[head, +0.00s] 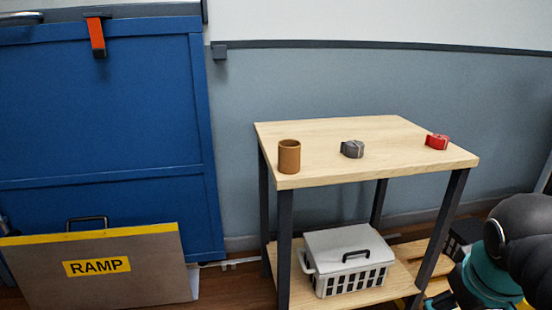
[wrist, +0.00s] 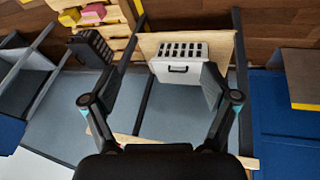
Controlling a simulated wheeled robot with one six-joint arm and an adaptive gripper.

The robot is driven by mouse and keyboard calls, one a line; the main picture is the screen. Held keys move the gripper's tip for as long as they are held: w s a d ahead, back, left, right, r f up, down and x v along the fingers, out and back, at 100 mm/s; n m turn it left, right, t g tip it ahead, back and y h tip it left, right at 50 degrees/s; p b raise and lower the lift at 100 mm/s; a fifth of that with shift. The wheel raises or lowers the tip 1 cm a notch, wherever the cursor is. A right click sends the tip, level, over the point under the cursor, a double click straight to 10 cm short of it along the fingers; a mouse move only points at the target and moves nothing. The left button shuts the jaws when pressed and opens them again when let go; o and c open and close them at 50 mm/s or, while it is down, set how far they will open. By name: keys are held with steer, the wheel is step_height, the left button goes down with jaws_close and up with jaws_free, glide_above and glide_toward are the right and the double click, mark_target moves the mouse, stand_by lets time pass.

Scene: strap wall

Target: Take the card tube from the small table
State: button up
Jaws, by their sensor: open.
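The card tube (head: 289,157), a short brown cylinder, stands upright near the front left corner of the small table's (head: 340,180) light wooden top in the head view. A grey strap roll (head: 352,149) and a red strap roll (head: 437,142) lie on the same top, to its right. My gripper (wrist: 160,92) shows in the wrist view with its two fingers spread wide and nothing between them. The table's lower shelf and the crate on it show beyond the fingers. The card tube is not visible in the wrist view. In the head view my gripper is out of frame.
A white lidded crate (head: 346,262) sits on the lower shelf; it also shows in the wrist view (wrist: 180,62). A ramp board (head: 110,278) leans by a blue panel (head: 100,120) at the left. An orange strap (head: 96,36) hangs on the panel. The tabletop around the tube is clear.

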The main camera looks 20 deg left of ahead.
steer(key=w+a+r+n+h+p, duration=0.1)
steer(key=w+a+r+n+h, duration=0.2)
steer(key=w+a+r+n, duration=0.55)
steer(key=w+a+r+n+h+p, duration=0.15)
steer(key=w+a+r+n, duration=0.35)
steer(key=w+a, duration=0.55)
steer(key=n+t+h+p, duration=0.1)
steer(key=n+t+h, duration=0.35)
steer(key=n, duration=0.35)
glide_toward(279, 151)
steer(key=shift+g+h, duration=0.25)
steer(key=shift+h, duration=0.05)
steer(key=x, duration=0.8)
steer(key=shift+a, duration=0.15)
steer(key=shift+w+a+b+x, duration=0.1)
steer(key=shift+b+x, duration=0.05)
steer(key=shift+x, duration=1.15)
steer(key=shift+w+a+b+x, duration=0.1)
steer(key=shift+w+b+x, duration=0.05)
steer(key=shift+x, duration=1.2)
steer(key=shift+a, duration=0.1)
steer(key=c, duration=1.1)
